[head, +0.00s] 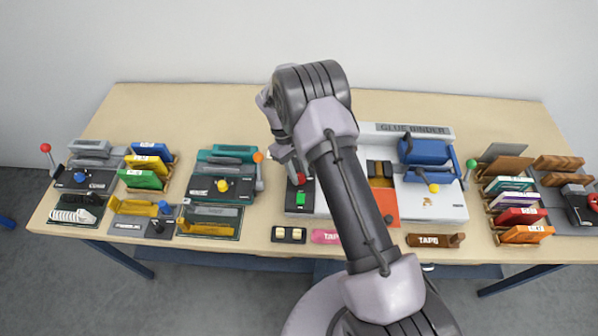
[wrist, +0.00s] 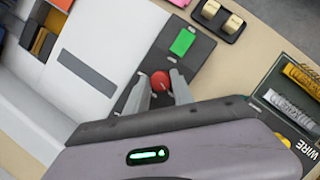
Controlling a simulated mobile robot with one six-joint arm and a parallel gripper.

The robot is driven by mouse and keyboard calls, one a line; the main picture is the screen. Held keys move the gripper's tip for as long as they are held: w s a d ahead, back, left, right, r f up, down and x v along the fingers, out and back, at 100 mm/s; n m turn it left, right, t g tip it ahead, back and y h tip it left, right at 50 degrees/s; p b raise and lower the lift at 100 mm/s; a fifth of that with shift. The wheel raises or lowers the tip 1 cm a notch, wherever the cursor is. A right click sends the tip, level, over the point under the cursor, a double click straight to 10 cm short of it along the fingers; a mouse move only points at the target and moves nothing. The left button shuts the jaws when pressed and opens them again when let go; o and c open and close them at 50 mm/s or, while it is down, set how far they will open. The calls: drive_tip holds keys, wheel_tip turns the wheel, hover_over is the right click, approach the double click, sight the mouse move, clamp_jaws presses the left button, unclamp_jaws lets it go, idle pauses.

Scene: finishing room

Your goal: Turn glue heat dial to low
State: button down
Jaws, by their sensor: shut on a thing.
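The glue binder (head: 455,207) is a white machine in the middle of the table, with its name plate at the back. A dark control panel (wrist: 195,58) on its left side carries a bright green rectangle (wrist: 183,41) and a round red knob (wrist: 160,81). In the head view the red knob (head: 300,179) shows just below my gripper (head: 294,170). In the wrist view my gripper (wrist: 164,88) has one finger on each side of the knob and is shut on it. I cannot read any heat marks or the knob's setting.
A two-switch block (head: 289,235), a pink tape piece (head: 326,237) and a brown tape holder (head: 436,240) lie along the front edge. A teal machine (head: 222,185) with an orange-knobbed lever stands to the left. My arm hides part of the binder.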

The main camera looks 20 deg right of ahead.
drive_tip(key=c, duration=1.1)
unclamp_jaws()
drive_tip(key=p+v, duration=0.3)
drive_tip(key=v, duration=1.4)
drive_tip(key=shift+r, duration=0.2)
